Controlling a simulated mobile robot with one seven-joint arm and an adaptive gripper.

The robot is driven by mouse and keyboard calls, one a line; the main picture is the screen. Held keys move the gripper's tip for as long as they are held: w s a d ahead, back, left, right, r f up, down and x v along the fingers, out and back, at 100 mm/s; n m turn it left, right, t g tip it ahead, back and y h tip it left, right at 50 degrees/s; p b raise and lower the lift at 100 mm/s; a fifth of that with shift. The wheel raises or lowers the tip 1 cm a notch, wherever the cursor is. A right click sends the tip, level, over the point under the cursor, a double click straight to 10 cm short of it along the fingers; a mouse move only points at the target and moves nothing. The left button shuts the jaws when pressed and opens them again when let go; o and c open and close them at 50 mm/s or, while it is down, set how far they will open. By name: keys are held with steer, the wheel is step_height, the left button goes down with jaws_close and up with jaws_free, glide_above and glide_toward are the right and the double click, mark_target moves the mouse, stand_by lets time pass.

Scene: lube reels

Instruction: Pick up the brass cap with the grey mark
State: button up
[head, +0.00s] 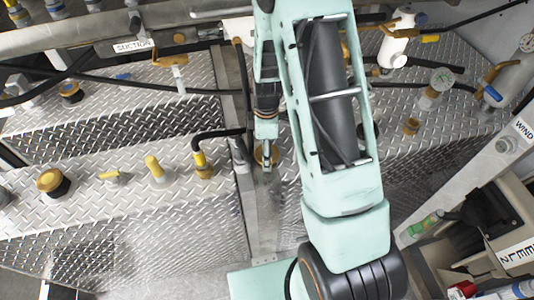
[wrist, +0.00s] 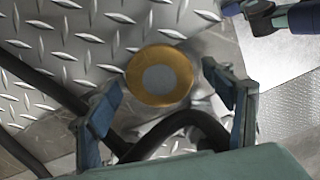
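The brass cap with the grey mark (wrist: 160,76) shows in the wrist view as a round gold ring with a grey disc in its middle. In the head view a brass cap (head: 261,155) shows behind my gripper, which partly hides it. My gripper (wrist: 162,80) is open, with one blue-grey finger to the left of the marked cap and the other to its right. The fingers look apart from the cap, and nothing is held. I cannot tell the height of the fingertips relative to the cap.
Beside the cap lie diamond-plate covers (head: 130,215) and a black hose (head: 218,133). Other brass fittings stand around: a black-based cap (head: 53,182), another (head: 71,92) and one at right (head: 411,126). A dark hose (wrist: 180,122) crosses below the cap in the wrist view.

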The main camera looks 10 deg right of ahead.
steer(key=c, duration=1.1)
steer(key=shift+c, duration=0.2)
